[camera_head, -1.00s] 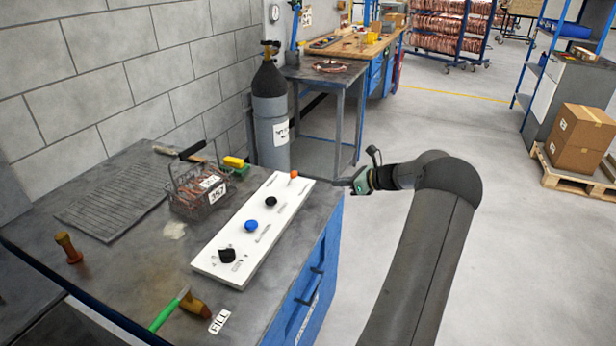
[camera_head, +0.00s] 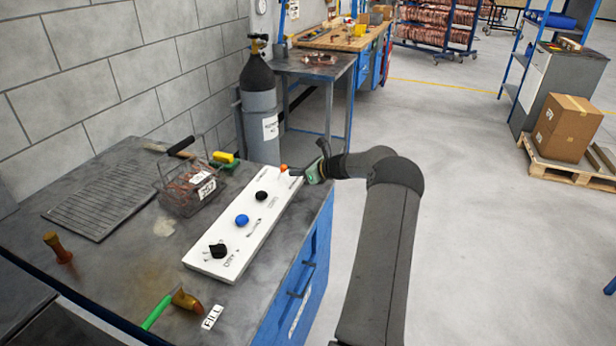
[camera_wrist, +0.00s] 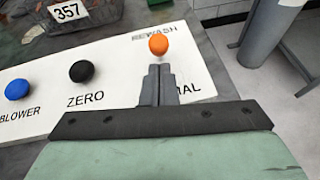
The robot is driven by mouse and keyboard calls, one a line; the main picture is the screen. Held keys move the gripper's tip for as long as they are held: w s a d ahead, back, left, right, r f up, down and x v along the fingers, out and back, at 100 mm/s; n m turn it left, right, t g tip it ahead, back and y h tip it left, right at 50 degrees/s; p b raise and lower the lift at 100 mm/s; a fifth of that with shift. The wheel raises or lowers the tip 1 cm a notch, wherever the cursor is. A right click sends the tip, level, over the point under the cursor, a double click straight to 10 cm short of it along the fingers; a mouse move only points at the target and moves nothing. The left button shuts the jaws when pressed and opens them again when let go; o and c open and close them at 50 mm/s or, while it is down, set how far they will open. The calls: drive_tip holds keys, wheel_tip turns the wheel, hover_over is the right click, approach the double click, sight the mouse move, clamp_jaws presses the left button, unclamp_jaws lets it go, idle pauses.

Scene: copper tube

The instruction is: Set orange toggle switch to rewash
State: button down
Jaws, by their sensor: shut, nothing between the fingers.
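The orange toggle switch (camera_head: 284,168) sits at the far end of the white control panel (camera_head: 205,262). In the wrist view its round orange head (camera_wrist: 158,44) stands just beyond my fingertips, with the printed word REWASH (camera_wrist: 160,31) behind it. A second label, partly hidden by my fingers, ends in "AL" on the near side of the switch. My gripper (camera_wrist: 158,72) is shut and empty, close to the near side of the orange head; I cannot tell whether it touches. In the head view my gripper (camera_head: 297,172) is just right of the switch.
A black knob (camera_wrist: 81,71) labelled ZERO and a blue knob (camera_wrist: 17,89) labelled BLOWER are on the panel. A black rotary knob (camera_head: 218,250) is at its near end. A wire basket (camera_head: 185,195) stands left of the panel, and a gas cylinder (camera_head: 259,125) behind the bench.

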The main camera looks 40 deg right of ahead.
drive_tip(key=shift+w+a+r, duration=0.1)
drive_tip(key=shift+w+r, duration=0.05)
drive_tip(key=shift+w, duration=0.25)
drive_tip(key=shift+r, duration=0.1)
